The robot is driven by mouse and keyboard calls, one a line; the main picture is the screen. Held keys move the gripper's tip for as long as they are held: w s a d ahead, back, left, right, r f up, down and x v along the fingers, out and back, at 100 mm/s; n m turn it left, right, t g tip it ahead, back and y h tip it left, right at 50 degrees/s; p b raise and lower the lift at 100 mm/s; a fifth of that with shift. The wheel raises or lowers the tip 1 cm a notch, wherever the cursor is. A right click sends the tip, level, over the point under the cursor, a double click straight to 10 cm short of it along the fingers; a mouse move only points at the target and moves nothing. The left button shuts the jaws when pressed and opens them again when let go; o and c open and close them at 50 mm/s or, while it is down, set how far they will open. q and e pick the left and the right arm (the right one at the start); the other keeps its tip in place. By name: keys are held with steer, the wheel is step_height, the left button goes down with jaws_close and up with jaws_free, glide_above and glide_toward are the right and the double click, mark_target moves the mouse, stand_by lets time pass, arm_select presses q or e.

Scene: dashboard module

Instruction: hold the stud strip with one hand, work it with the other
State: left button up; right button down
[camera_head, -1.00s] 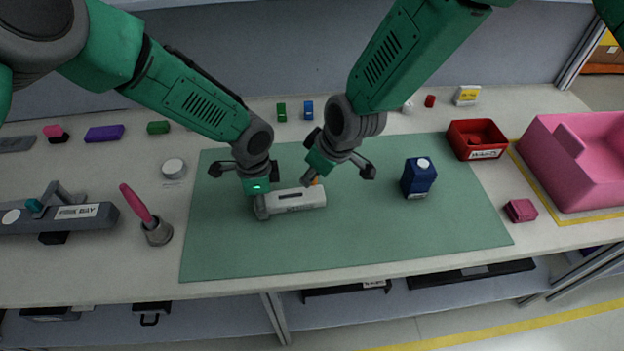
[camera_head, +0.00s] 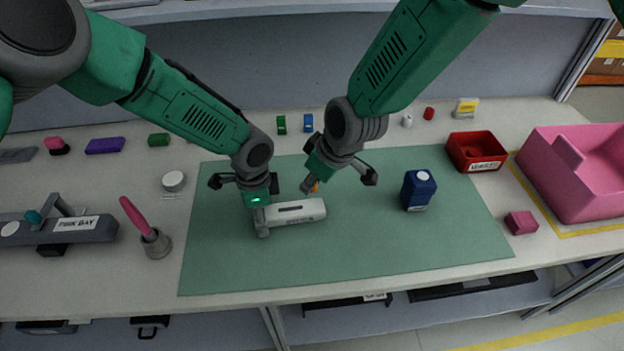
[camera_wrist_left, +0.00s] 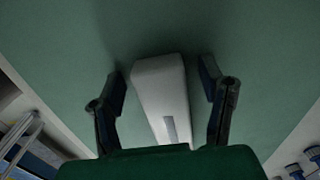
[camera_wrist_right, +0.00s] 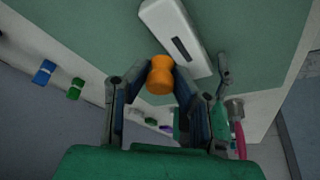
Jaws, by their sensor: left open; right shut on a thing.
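The stud strip is a pale grey-white bar (camera_head: 300,211) with a dark slot, lying on the green mat. It also shows in the left wrist view (camera_wrist_left: 160,90) and the right wrist view (camera_wrist_right: 172,30). My left gripper (camera_head: 258,212) is at the strip's left end. In the left wrist view its fingers (camera_wrist_left: 165,82) are open on either side of the strip, with gaps visible. My right gripper (camera_wrist_right: 160,82) is shut on an orange, waisted stud (camera_wrist_right: 160,75). It holds the stud beside the strip's far edge; in the head view only a bit of orange shows.
A blue box (camera_head: 418,190) stands on the mat (camera_head: 350,255) to the right. A red bin (camera_head: 475,150) and a pink tub (camera_head: 570,195) are further right. A pink-handled tool in a grey cup (camera_head: 155,243) stands left. The mat's front is clear.

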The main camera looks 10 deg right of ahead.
arm_select(q)
step_height(320, 180, up, 12)
steer(key=shift+f, duration=0.15)
stand_by(0.3)
